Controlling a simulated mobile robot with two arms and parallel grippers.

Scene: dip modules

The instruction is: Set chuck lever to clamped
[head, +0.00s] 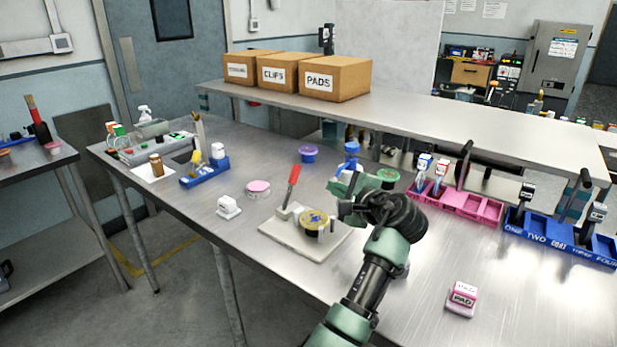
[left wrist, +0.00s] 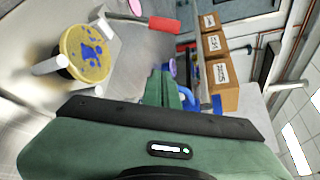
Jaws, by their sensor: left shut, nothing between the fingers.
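The chuck lever (head: 292,183) has a red handle and stands nearly upright, tilted slightly right, at the back left of a pale base plate (head: 285,238). Its red grip also shows in the left wrist view (left wrist: 164,24). A round chuck (head: 314,222) on the plate holds a yellow disc with blue marks, also in the left wrist view (left wrist: 86,52). My left gripper (head: 345,203) is shut and empty, just right of the chuck and apart from the lever. In the left wrist view its green fingers (left wrist: 166,90) are together. My right gripper is not in view.
A white block (head: 228,206) and pink round tin (head: 258,189) lie left of the plate. Blue and green pots stand behind my gripper. A pink rack (head: 455,205) and blue rack (head: 560,236) are at right. A pink PAD stamp (head: 462,298) lies front right; bare table surrounds it.

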